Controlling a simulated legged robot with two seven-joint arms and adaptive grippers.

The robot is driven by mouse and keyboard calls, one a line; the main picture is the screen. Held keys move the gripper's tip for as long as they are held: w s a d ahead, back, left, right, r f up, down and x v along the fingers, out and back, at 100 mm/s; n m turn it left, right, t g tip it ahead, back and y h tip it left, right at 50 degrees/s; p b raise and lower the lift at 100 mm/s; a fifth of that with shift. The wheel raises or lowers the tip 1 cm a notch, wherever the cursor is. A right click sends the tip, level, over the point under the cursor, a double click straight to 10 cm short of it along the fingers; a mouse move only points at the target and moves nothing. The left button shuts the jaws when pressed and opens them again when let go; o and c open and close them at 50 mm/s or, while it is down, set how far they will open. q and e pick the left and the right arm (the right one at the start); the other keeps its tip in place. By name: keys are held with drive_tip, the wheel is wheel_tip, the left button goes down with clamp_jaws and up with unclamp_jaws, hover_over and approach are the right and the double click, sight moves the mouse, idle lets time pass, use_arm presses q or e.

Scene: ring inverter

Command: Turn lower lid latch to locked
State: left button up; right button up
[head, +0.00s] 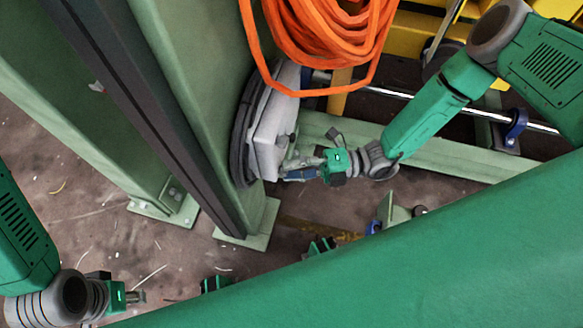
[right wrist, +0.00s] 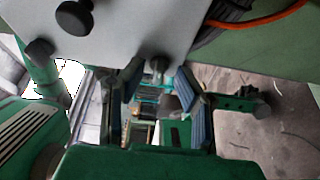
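The light grey inverter box (head: 270,135) is mounted on the side of a green column. In the right wrist view its pale face (right wrist: 125,25) fills the top, with dark knobs (right wrist: 75,18) on it. A small grey knob-like latch (right wrist: 158,66) sits at the box's lower edge. My right gripper (head: 296,170) is at the lower part of the box. In the right wrist view its blue-padded fingers (right wrist: 160,82) are apart, one on each side of this latch, with gaps visible. Whether the latch is locked cannot be told. My left gripper (head: 137,297) is low at the left, away from the box.
An orange cable coil (head: 330,40) hangs just above the box. The green column (head: 185,90) stands left of it. A green beam (head: 430,150) and a metal rod (head: 400,95) run behind my right arm. Open floor (head: 90,190) lies at the left.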

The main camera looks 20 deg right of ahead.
clamp_jaws()
drive_tip(key=shift+n, duration=0.3)
unclamp_jaws()
drive_tip(key=v, duration=1.2)
